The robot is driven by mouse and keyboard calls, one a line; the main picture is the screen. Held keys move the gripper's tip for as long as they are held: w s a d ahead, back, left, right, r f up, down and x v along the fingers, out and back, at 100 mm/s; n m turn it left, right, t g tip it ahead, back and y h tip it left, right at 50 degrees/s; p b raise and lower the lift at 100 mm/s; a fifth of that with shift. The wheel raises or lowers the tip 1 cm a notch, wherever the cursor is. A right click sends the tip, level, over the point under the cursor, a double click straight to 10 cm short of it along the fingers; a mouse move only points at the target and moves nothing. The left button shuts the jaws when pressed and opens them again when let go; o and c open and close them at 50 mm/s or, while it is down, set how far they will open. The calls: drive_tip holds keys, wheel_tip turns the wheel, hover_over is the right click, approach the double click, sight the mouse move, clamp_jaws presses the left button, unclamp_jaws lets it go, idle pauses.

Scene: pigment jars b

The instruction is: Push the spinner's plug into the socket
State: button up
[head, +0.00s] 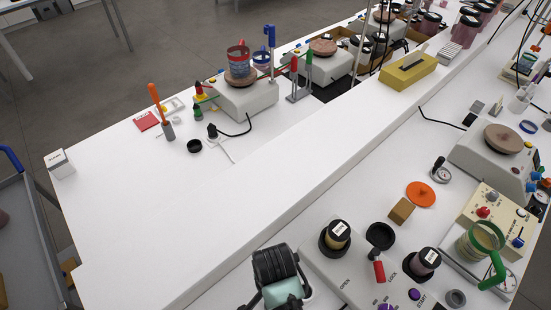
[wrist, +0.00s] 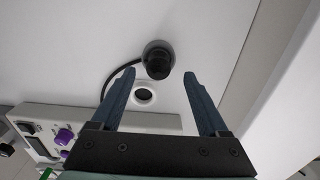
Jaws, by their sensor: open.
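The black plug (wrist: 158,58) shows in the wrist view just beyond my fingertips, with a black cable curving down to the left. My gripper (wrist: 161,74) is open, its two blue fingers on either side of the plug's near end, with no clear contact. The socket, a pale ring with a dark hole (wrist: 143,96), lies between the fingers, apart from the plug in the picture. The spinner (wrist: 60,135) is the cream box at lower left; in the head view its panel (head: 345,275) is marked OPEN, LOCK and START. My wrist hides plug and socket in the head view.
Dark-capped jars (head: 336,237) and (head: 422,263) stand on the spinner. An orange disc (head: 421,194) and a wooden block (head: 401,211) lie behind it. A raised ledge (head: 270,215) runs diagonally along the bench.

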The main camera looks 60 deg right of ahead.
drive_tip(key=shift+s+f+p, duration=0.1)
drive_tip(key=shift+f+p, duration=0.3)
drive_tip(key=shift+f, duration=1.75)
clamp_jaws()
